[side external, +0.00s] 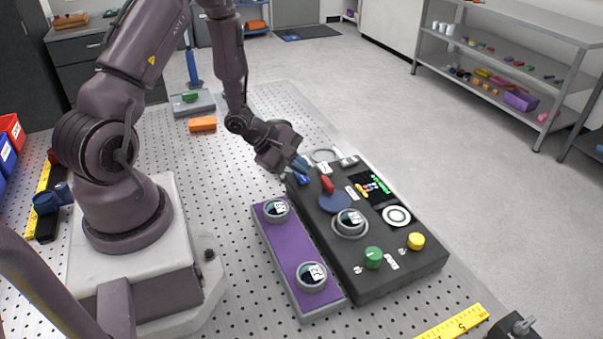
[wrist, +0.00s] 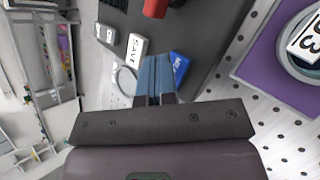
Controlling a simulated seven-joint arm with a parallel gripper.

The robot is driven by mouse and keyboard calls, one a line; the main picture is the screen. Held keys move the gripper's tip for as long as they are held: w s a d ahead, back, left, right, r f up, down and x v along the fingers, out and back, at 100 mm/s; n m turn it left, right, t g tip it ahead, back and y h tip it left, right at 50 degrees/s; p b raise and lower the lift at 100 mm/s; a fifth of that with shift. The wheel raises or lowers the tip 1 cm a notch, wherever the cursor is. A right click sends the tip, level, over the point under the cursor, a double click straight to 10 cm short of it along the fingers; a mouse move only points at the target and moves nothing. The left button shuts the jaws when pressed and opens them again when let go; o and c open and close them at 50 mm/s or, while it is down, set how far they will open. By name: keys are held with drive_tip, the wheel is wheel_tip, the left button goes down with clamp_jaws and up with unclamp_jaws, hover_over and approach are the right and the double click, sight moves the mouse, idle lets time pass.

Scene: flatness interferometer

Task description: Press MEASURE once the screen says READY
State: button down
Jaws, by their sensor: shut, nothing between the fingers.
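The dark grey interferometer panel (side external: 345,275) lies on the perforated table. Its black screen (side external: 375,187) shows green, yellow and red marks, too small to read. My gripper (side external: 303,166) is shut and empty, its blue fingertips low over the panel's far left corner. In the wrist view, the fingertips (wrist: 155,62) are beside a blue key (wrist: 180,66) with white lettering; whether they touch it is unclear. A white key (wrist: 137,44) appears to read SAVE. A green button (side external: 373,257) and a yellow button (side external: 416,240) sit near the front. I cannot read which control is MEASURE.
A red lever-like part (side external: 327,184) stands on the panel close to my gripper. A purple tray (side external: 290,257) beside the panel holds two similar discs. An orange block (side external: 203,124) lies farther back. A yellow ruler (side external: 452,325) lies in front.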

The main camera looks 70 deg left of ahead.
sight(300, 177)
drive_tip(key=shift+r, duration=0.85)
drive_tip(key=shift+r, duration=2.5)
